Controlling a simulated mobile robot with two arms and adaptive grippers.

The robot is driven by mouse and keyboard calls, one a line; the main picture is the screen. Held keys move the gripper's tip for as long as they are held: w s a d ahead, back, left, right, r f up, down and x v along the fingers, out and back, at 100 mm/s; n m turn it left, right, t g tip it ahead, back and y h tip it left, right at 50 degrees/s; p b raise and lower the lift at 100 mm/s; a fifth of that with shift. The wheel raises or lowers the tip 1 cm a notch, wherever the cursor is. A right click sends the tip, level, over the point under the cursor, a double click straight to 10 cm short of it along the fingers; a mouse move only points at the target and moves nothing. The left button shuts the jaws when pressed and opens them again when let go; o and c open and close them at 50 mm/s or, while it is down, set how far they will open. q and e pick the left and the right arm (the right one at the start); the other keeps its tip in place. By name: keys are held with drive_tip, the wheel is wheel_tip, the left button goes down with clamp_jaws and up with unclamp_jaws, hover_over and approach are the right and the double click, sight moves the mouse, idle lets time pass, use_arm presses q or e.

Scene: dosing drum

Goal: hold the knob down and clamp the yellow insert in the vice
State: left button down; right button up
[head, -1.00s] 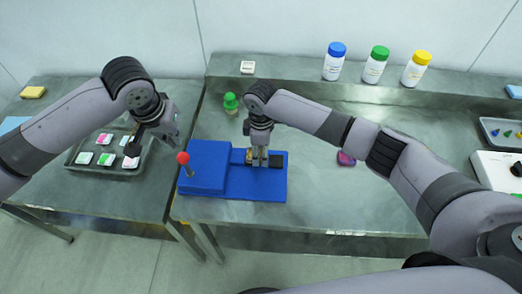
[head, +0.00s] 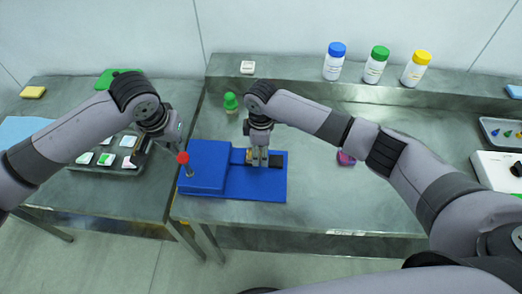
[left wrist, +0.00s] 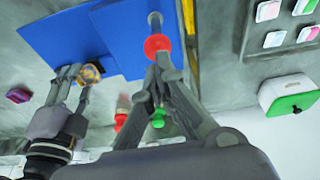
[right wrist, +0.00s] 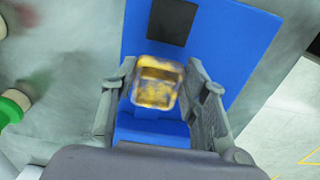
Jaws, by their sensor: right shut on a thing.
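The blue fixture (head: 215,165) stands near the front left of the middle table. The red knob (head: 183,158) rises on a metal stem at its left end. My left gripper (left wrist: 160,62) has its fingertips together, close by the knob (left wrist: 157,45) in the left wrist view. I cannot tell whether they touch it. The yellow insert (right wrist: 157,82) is between the fingers of my right gripper (head: 257,160), over the blue base beside a dark block (head: 278,160). The fingers hide part of the insert in the head view, and its contact with the vice is unclear.
A green-capped bottle (head: 231,102) stands behind the fixture. A tray of small coloured pieces (head: 105,158) is on the left table, partly behind my left arm. Three capped bottles stand on the back ledge. A purple piece (head: 345,158) lies right of the fixture.

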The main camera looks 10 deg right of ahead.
sight(181, 159)
use_arm(q)
drive_tip(key=shift+f, duration=0.75)
drive_tip(key=shift+f, duration=0.1)
drive_tip(key=shift+s+f, duration=0.15)
drive_tip(key=shift+f, duration=3)
use_arm(e)
drive_tip(key=shift+f, duration=0.35)
drive_tip(key=shift+f, duration=0.7)
drive_tip(key=o, duration=1.2)
